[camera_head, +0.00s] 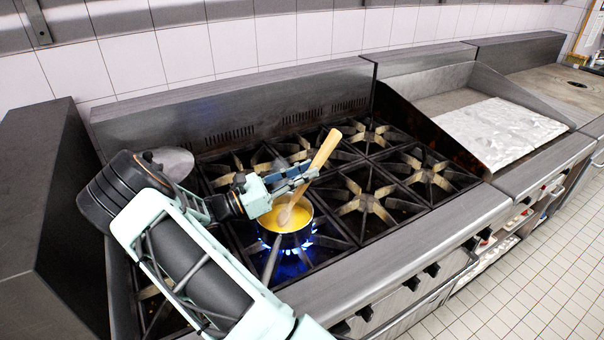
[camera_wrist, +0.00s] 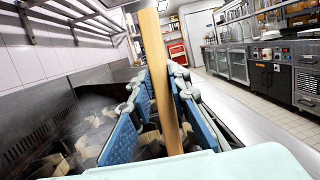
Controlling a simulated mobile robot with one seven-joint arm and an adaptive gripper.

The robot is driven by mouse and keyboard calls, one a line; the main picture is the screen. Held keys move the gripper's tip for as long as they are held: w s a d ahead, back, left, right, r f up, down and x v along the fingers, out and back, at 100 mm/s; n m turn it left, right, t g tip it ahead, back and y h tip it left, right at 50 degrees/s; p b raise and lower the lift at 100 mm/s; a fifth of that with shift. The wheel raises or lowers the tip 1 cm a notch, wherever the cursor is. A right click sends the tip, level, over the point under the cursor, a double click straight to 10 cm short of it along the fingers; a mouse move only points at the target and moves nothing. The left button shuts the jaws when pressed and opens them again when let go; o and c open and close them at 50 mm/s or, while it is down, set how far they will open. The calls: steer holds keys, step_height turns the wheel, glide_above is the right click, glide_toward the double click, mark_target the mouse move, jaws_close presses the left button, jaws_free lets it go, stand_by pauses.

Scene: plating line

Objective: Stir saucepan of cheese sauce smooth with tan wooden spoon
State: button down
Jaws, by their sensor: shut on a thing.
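The saucepan (camera_head: 287,239) stands on a front burner with a blue flame under it. It holds yellow cheese sauce (camera_head: 272,222). The tan wooden spoon (camera_head: 325,150) leans up and to the right, with its lower end in the sauce. My gripper (camera_head: 292,180) is above the pan, shut on the spoon's shaft. In the wrist view the spoon (camera_wrist: 157,70) stands between the two blue finger pads of my gripper (camera_wrist: 160,115). The spoon's tip under the sauce is hidden.
Several burner grates (camera_head: 367,203) to the right and behind are empty. A griddle (camera_head: 500,130) lies further right. A round grey metal thing (camera_head: 174,163) is at the left back of the range, partly behind my arm. The pan's handle (camera_head: 271,262) points toward the front.

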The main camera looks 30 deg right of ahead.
mark_target(329, 141)
steer(key=shift+s+d+r+p, duration=0.15)
steer(key=shift+d+r+p, duration=0.55)
steer(key=shift+r, duration=0.45)
steer(key=shift+s+d+r+p, duration=0.1)
steer(key=shift+d+r+p, duration=0.65)
steer(key=shift+r, duration=0.45)
steer(key=shift+s+d+r+p, duration=0.15)
steer(key=shift+d+r+p, duration=0.4)
steer(key=shift+d+r, duration=0.45)
steer(key=shift+a+r, duration=0.2)
steer(key=shift+r, duration=0.05)
steer(key=shift+r, duration=1.9)
